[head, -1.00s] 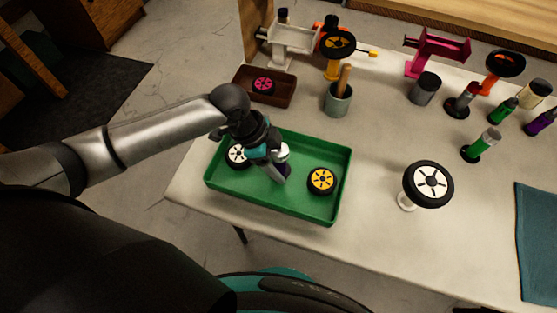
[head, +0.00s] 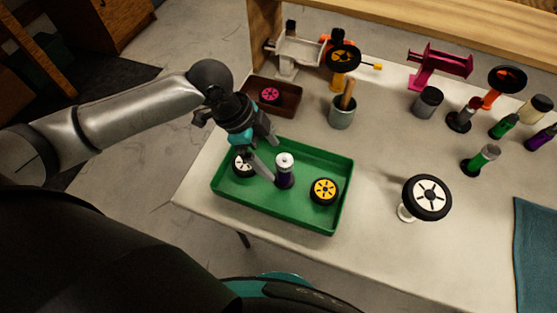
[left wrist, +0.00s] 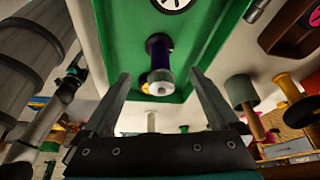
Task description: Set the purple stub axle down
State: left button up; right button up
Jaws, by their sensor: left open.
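The purple stub axle (head: 284,180), with a white top, stands upright in the green tray (head: 313,216) between two wheels. My left gripper (head: 273,160) is open and empty just to the left of the axle, with its fingers apart. In the left wrist view the axle (left wrist: 160,60) shows beyond and between the two open fingers (left wrist: 160,74), clear of both. My right gripper is not in view.
The tray also holds a white-rimmed wheel (head: 242,165) and a yellow-rimmed wheel (head: 323,191). A brown tray (head: 288,104) and a grey cup (head: 342,117) stand behind. A wheel on a white stand (head: 427,197) is at right, with clear table around it.

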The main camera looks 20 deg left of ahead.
pick_arm(q)
jog(key=v, duration=0.3)
jog(key=shift+a+r+p, duration=0.15)
jog(key=shift+r+p, duration=0.15)
jog(key=shift+r, duration=0.05)
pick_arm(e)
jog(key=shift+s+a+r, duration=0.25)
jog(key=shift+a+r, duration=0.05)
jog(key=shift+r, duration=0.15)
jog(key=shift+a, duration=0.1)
